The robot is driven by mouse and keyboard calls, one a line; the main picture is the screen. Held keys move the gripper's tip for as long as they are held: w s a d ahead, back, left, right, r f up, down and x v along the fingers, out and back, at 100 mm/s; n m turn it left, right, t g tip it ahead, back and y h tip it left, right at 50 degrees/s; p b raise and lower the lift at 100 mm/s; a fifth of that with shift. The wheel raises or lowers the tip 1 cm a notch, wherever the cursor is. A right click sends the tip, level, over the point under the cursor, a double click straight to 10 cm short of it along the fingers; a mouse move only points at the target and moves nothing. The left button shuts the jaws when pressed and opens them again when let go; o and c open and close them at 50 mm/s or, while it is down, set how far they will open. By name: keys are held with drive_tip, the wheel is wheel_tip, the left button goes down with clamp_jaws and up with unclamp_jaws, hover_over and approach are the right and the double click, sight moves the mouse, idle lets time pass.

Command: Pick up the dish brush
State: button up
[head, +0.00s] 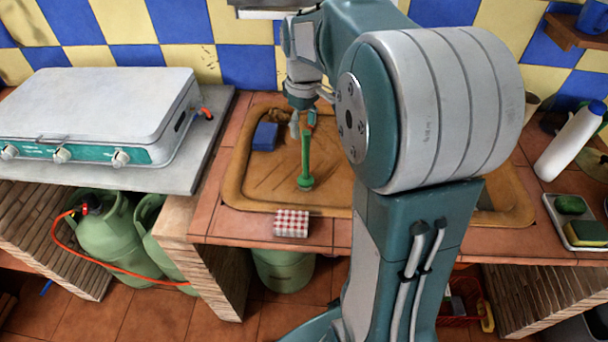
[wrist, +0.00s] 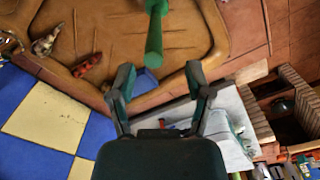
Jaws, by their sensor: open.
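The dish brush (head: 306,160) is green, with a long handle and a round end. It appears upright in the brown sink basin (head: 233,183), its round end low and its handle pointing up. My gripper (head: 303,118) is above the basin at the top of the handle, partly hidden by its own links. In the wrist view, my gripper (wrist: 159,74) is open, its two fingers spread apart. The tip of the brush handle (wrist: 154,45) shows between and just beyond the fingertips. I cannot tell whether either finger touches it.
A blue block (head: 265,136) lies in the basin, left of the brush. A red-checked item (head: 291,224) sits at the counter's front edge. A gas stove (head: 95,115) stands left. A white bottle (head: 570,142) and a tray with sponges (head: 553,212) are right.

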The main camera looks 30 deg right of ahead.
sight(306, 138)
drive_tip(key=f, duration=0.4)
drive_tip(key=shift+d, duration=0.25)
drive_tip(key=shift+w+d+f, duration=0.1)
drive_tip(key=shift+d+f, duration=0.1)
drive_tip(key=shift+d, duration=0.1)
drive_tip(key=shift+a, duration=0.15)
drive_tip(key=c, duration=0.8)
drive_tip(key=shift+a, duration=0.2)
clamp_jaws()
drive_tip(key=shift+d, duration=0.15)
